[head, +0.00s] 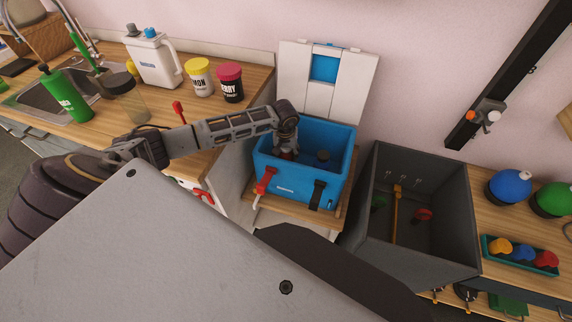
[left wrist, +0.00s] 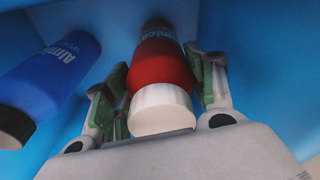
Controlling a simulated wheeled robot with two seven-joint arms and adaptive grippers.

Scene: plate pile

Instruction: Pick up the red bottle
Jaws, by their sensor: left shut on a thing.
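The red bottle (left wrist: 160,65), with a white end towards the camera, is between the fingers of my left gripper (left wrist: 165,82) in the left wrist view. The green-padded fingers are shut on it, one on each side. In the head view my left gripper (head: 286,148) reaches down into the blue cooler box (head: 296,184), and the arm and box mostly hide the red bottle. A blue bottle (left wrist: 52,80) stands beside the red one inside the box, apart from the gripper. My right gripper is not in view.
The cooler's white lid (head: 300,85) stands open behind it. A deep dark grey bin (head: 430,240) is just right. On the left counter are a white jug (head: 152,62), yellow (head: 200,80) and dark (head: 230,86) jars, and a green bottle (head: 66,95).

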